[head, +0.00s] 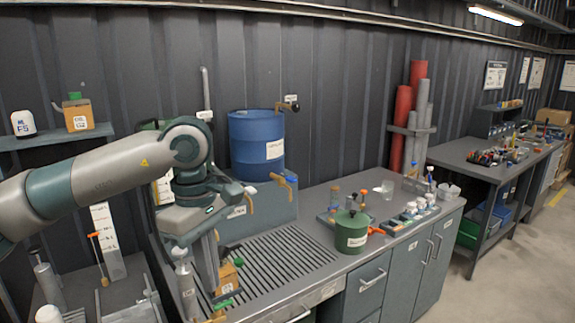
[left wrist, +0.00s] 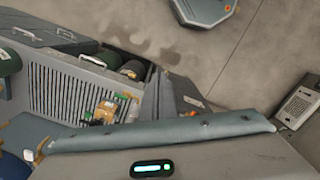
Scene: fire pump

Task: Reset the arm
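My left arm comes in from the left in the head view and bends down over the left end of the grated bench (head: 283,250). My left gripper (head: 205,275) points down there, beside a small tan box with a green cap (head: 228,278). The fingers are partly lost among the grey parts, so I cannot tell whether they are apart or touch the box. My right gripper is in neither view.
A blue drum (head: 256,145) stands behind the grate. A green pot (head: 350,232) and several small bottles stand on the bench's right part. Red and grey tubes (head: 402,115) lean at the wall. A wall shelf (head: 55,138) is at the left. Much of the grate is clear.

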